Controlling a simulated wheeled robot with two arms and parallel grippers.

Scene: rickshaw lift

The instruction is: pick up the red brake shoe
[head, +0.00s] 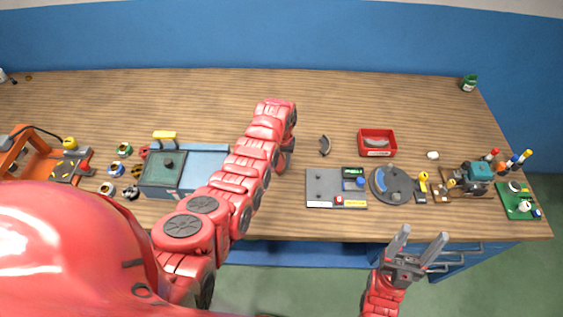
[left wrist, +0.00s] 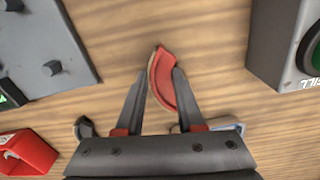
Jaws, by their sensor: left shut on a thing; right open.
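The red brake shoe (left wrist: 163,72) is a curved red piece with a tan edge, seen in the left wrist view over the wooden bench top. My left gripper (left wrist: 159,78) is shut on it, one finger on each side, and the shoe's far end sticks out past the fingertips. I cannot tell whether it touches the wood. In the head view my left gripper (head: 286,157) is mostly hidden behind my red arm, and the red shoe is hidden there. My right gripper (head: 421,241) is open and empty in front of the bench's front edge.
A dark curved shoe (head: 325,146) lies on the bench right of my left gripper. A grey board (head: 321,189) and round disc (head: 379,193) lie nearer the front. A dark green box (head: 157,183) stands left of my arm.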

